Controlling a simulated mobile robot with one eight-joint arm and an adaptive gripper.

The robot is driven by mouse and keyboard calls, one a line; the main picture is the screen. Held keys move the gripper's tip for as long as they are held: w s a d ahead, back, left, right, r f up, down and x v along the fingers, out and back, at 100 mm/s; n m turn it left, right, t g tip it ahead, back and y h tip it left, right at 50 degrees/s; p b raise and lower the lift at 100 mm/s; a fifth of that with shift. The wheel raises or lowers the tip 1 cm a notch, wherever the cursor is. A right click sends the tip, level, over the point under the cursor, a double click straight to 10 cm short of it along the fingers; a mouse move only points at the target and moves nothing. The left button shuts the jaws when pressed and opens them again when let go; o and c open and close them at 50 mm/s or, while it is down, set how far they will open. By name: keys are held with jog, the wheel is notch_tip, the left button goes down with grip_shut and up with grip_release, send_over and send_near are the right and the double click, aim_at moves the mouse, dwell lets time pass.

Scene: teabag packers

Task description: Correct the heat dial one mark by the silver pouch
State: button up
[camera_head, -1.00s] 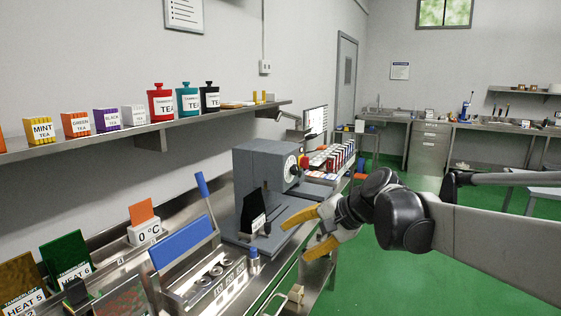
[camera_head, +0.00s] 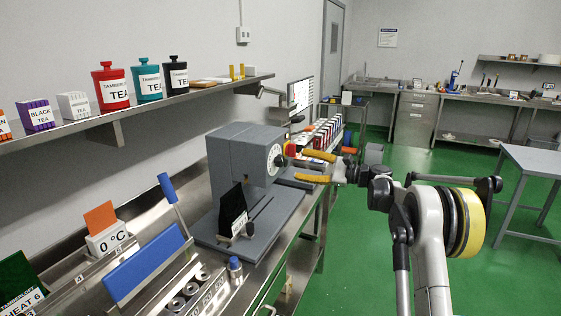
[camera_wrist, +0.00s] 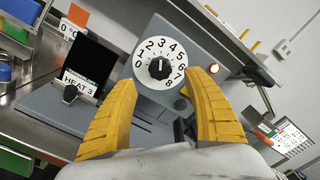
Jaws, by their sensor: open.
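The knob's mark points roughly upward, around 3 to 4; the exact mark is hard to tell. The dial also shows edge-on in the head view (camera_head: 274,158). My gripper (camera_head: 308,167) is open and empty, its yellow fingers (camera_wrist: 162,82) spread on either side of the knob in the wrist view, apart from it. A black pouch (camera_wrist: 84,62) with a HEAT 3 card stands before the machine. I see no clearly silver pouch.
A red button (camera_head: 290,149) sits beside the dial, close to my fingers. A green HEAT 6 pouch (camera_head: 20,278), a 0 °C block (camera_head: 107,240) and a blue-handled panel (camera_head: 146,265) stand left on the bench.

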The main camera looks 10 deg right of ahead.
aim_at(282, 161)
jog(key=b+x, duration=0.2)
jog(key=x, duration=0.6)
jog(key=shift+w+a, duration=0.1)
jog(key=shift+a, duration=0.05)
jog(key=c, duration=1.2)
